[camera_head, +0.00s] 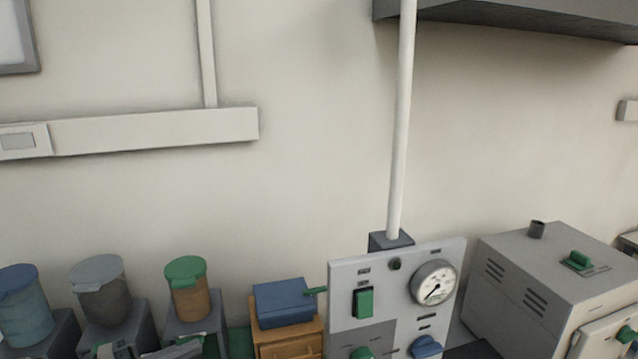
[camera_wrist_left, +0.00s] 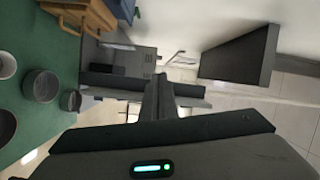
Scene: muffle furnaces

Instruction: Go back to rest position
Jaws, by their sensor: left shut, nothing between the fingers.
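My left gripper (camera_head: 176,349) shows only in part at the bottom edge of the head view, in front of the jar stands. In the left wrist view its fingers (camera_wrist_left: 160,92) are closed together with nothing between them. My right gripper is in neither view. The furnace control panel (camera_head: 395,300), with a dial gauge (camera_head: 433,283), a green switch (camera_head: 363,303) and knobs, stands right of my left gripper. A grey muffle furnace (camera_head: 560,280) stands at the right.
Blue (camera_head: 22,310), grey (camera_head: 101,292) and green-lidded (camera_head: 187,290) jars stand on dark blocks at the left. A blue box (camera_head: 284,302) sits on a wooden drawer unit (camera_head: 288,341). Several round containers (camera_wrist_left: 41,85) stand on a green surface (camera_wrist_left: 45,45).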

